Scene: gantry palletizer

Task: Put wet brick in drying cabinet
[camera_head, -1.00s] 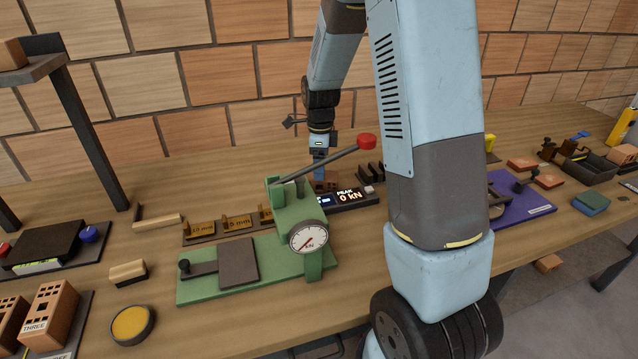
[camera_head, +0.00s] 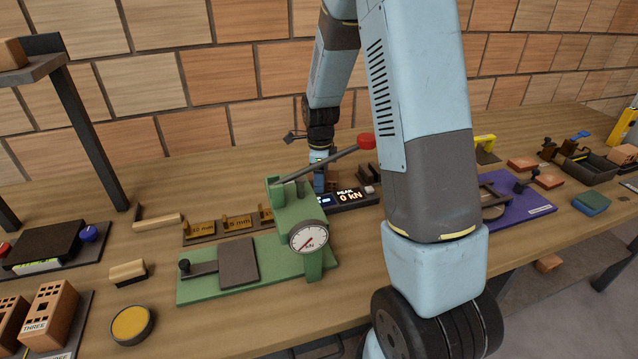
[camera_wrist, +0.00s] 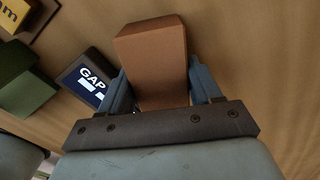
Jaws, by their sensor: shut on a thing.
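A reddish-brown brick (camera_wrist: 152,60) sits between the two blue fingers of my gripper (camera_wrist: 162,88) in the wrist view, with a finger on each side. My gripper is shut on it. In the head view my gripper (camera_head: 320,178) is behind the green press, which hides much of it. Only a small part of the brick (camera_head: 333,180) shows there. I cannot tell whether the brick touches the table. No drying cabinet can be made out in these frames.
The green press (camera_head: 290,215) with its red-knobbed lever stands in front of my gripper. A display unit (camera_head: 352,197) lies close by, right of it. Brass gauge blocks (camera_head: 238,222) lie left. A purple mat (camera_head: 520,208) and trays are at right.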

